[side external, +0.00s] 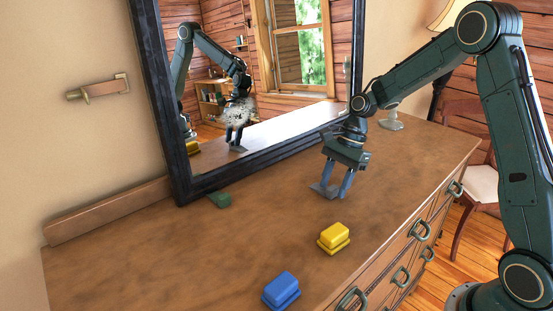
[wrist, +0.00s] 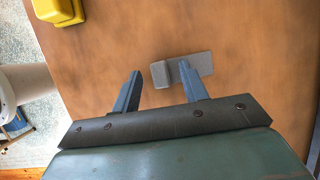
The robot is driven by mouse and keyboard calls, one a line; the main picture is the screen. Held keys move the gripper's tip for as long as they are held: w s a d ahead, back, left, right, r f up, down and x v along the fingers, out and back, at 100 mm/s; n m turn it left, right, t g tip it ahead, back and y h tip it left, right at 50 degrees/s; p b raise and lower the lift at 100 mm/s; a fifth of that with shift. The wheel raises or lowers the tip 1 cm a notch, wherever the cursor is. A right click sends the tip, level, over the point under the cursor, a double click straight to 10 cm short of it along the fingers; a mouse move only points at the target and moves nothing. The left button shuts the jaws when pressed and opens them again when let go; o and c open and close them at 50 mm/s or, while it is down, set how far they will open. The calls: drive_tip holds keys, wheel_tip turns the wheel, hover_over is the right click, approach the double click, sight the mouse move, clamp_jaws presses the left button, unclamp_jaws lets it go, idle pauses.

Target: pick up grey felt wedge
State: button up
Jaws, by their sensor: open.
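The grey felt wedge (side external: 319,188) lies on the wooden dresser top in the side view, right by my gripper's fingertips. In the wrist view the wedge (wrist: 203,63) shows beyond the fingers, with a raised block and a flat part. My gripper (side external: 335,191) points down at the dresser and is open and empty. In the wrist view my gripper (wrist: 160,68) has its right fingertip overlapping the middle of the wedge, and the left fingertip is apart from it to the left. The right finger hides part of the wedge. I cannot tell whether they touch.
A yellow block (side external: 333,237) and a blue block (side external: 281,290) sit nearer the dresser's front edge. A green block (side external: 219,200) lies by the framed mirror (side external: 184,160) behind. The dresser's left part is clear.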

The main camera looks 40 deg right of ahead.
idle(0.4)
clamp_jaws()
